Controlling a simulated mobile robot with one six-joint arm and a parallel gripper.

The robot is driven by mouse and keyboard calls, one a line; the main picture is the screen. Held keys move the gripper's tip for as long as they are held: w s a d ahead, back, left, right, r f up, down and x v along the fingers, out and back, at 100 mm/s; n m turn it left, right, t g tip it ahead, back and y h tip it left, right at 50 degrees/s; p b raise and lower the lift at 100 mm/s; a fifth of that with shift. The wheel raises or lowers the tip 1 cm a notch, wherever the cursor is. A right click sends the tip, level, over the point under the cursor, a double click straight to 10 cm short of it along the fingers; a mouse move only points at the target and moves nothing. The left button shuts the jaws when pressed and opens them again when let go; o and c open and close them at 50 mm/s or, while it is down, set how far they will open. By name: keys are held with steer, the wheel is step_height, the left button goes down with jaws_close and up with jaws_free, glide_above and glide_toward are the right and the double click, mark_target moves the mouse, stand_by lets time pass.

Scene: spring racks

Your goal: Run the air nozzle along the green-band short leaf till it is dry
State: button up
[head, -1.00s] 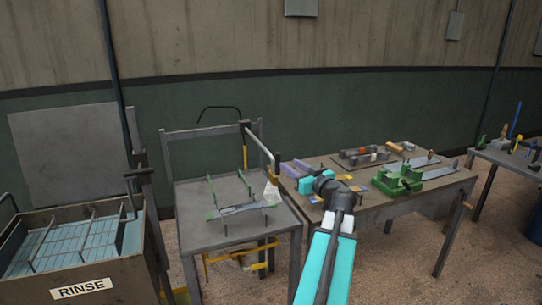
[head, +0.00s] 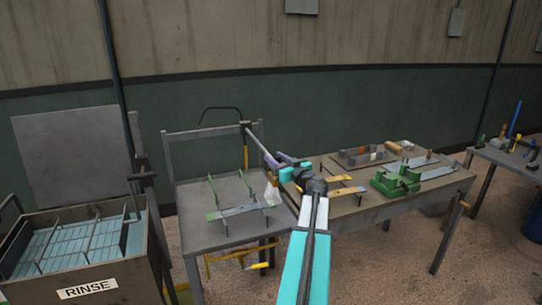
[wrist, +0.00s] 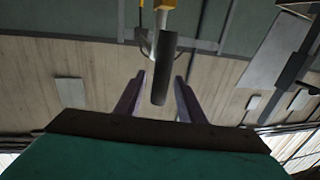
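The green-band short leaf (head: 245,210) is a grey strip lying across two green-tipped uprights on the grey stand table; its green end (head: 214,216) is at the left. A grey rod-like handle (head: 256,139), apparently the air nozzle, hangs slanted from a post over that table. It also shows in the wrist view (wrist: 165,60) as a dark cylinder. My gripper (head: 271,160), with purple fingers, is at the lower end of the rod. In the wrist view my gripper (wrist: 160,95) is open, with the cylinder between or just beyond the fingers and gaps on both sides.
A rinse tank (head: 75,275) stands at the left. The workbench (head: 350,212) at the right holds yellow-banded leaves (head: 348,191), a green fixture (head: 398,180) and a grey tray (head: 362,160). A whitish cone-shaped thing (head: 271,194) is at the stand table's right edge.

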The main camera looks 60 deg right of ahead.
steer(key=shift+p+x, duration=0.4)
steer(key=shift+x, duration=0.85)
